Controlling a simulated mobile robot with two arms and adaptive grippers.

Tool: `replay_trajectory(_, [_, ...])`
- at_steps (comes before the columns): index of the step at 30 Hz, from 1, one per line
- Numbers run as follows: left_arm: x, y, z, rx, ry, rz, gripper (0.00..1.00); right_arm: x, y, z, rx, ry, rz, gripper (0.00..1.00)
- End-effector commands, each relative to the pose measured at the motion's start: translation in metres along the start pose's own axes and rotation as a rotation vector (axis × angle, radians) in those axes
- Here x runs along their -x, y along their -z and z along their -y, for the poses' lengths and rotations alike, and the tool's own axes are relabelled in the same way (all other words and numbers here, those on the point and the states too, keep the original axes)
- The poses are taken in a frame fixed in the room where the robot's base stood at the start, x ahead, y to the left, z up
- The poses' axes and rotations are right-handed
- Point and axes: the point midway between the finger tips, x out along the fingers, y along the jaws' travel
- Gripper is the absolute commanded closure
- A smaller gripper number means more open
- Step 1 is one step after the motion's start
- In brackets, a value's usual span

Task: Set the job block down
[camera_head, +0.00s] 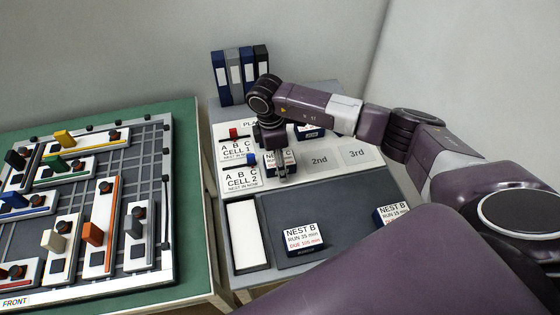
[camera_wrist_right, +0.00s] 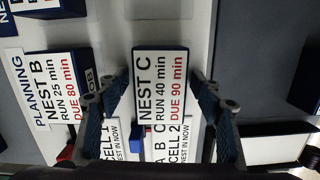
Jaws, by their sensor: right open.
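The job block marked NEST C, RUN 40 min, DUE 90 min (camera_wrist_right: 160,88) is a dark blue block with a white label. In the head view this block (camera_head: 270,160) stands on the white planning board (camera_head: 385,185), left of the printed 2nd and 3rd spaces, in the row beside the CELL 2 label. My right gripper (camera_head: 283,172) is low over it and partly hides it. In the right wrist view my right gripper (camera_wrist_right: 160,108) is open, with one finger on each side of the block and gaps visible. My left gripper is out of view.
A NEST B block (camera_head: 303,240) lies on the dark tray (camera_head: 345,205), with another (camera_head: 388,215) partly behind my arm. A further NEST B block (camera_wrist_right: 48,85) stands close by on the board. Red (camera_head: 233,133) and blue (camera_head: 251,159) pegs are near the cell labels.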

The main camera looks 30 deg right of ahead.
Motion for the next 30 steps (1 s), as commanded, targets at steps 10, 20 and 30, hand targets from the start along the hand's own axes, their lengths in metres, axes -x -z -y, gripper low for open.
replay_trajectory(10, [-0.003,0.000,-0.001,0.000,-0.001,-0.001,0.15,0.022,0.001,-0.002,0.000,-0.004,-0.004,0.40])
replay_trajectory(20, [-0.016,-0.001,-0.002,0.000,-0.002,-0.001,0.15,0.091,0.000,-0.001,0.001,-0.004,-0.001,0.40])
replay_trajectory(30, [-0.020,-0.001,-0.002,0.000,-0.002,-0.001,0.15,0.123,0.000,0.000,0.000,0.000,0.000,0.40])
